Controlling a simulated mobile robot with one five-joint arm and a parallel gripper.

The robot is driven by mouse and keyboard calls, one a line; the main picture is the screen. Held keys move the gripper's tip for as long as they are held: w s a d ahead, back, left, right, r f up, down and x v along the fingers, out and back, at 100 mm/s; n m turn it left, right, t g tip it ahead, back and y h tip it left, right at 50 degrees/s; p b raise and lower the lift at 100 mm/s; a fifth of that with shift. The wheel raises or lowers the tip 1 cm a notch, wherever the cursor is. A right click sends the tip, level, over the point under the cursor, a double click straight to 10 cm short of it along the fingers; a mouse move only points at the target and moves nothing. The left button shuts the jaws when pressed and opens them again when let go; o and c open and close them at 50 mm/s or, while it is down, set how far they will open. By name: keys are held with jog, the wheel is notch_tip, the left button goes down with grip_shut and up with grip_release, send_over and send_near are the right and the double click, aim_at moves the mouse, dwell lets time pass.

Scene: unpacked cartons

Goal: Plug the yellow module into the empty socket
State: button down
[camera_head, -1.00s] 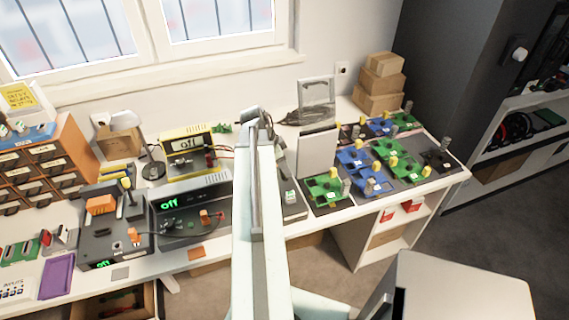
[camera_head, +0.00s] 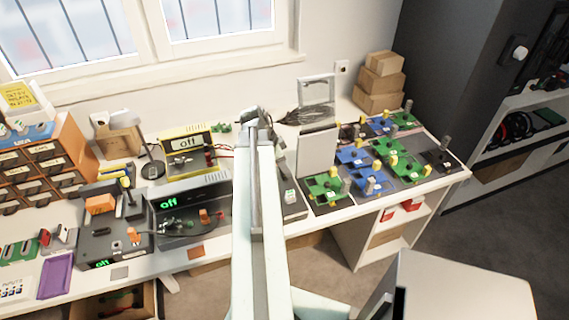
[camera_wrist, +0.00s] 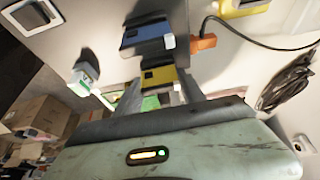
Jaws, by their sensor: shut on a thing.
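The yellow module (camera_wrist: 158,77), with a dark front and a white tab, is between the two fingers of my gripper (camera_wrist: 158,94) in the wrist view. My gripper is shut on it. A blue module (camera_wrist: 145,36) of like shape sits on the pale surface just beyond it. I cannot make out the empty socket; the yellow module and fingers may hide it. In the head view, my arm reaches over the bench and its end (camera_head: 254,116) is near the wall side; the module is not clear there.
A white and green part (camera_wrist: 84,80) is left of the modules in the wrist view. An orange plug (camera_wrist: 204,42) with a black cable is close on the right. In the head view, a yellow meter (camera_head: 186,145) stands left of my arm and a grey upright panel (camera_head: 317,152) stands right.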

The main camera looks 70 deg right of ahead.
jog(key=c, duration=0.6)
grip_release()
